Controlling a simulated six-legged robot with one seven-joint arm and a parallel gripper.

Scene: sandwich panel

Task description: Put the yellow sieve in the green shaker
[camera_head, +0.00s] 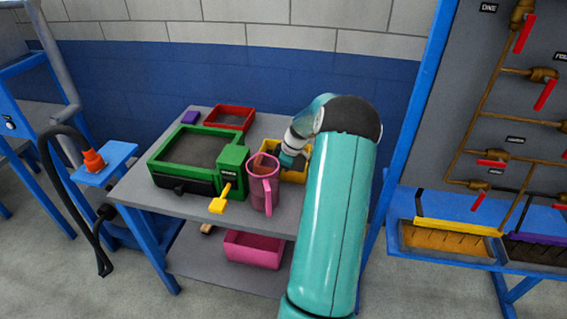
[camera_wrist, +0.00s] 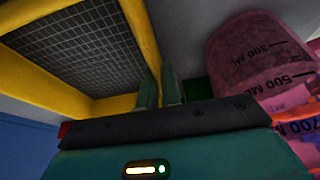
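The yellow sieve (camera_head: 297,176) sits at the right of the grey table, partly hidden by my arm. In the wrist view its yellow frame (camera_wrist: 142,35) and dark mesh fill the upper left. My gripper (camera_wrist: 160,90) has its two fingers close together, with a strip of the yellow frame between them; they look shut on the sieve's wall. In the head view the fingertips are hard to make out. The green shaker (camera_head: 224,158) stands at the table's left, with a green rim around a dark recess and a yellow lever at its front.
A pink measuring jug (camera_head: 262,185) stands close beside the sieve and also shows in the wrist view (camera_wrist: 255,55). A red tray (camera_head: 231,117) and a purple block (camera_head: 190,117) lie behind the shaker. A pink bin (camera_head: 253,250) is on the lower shelf.

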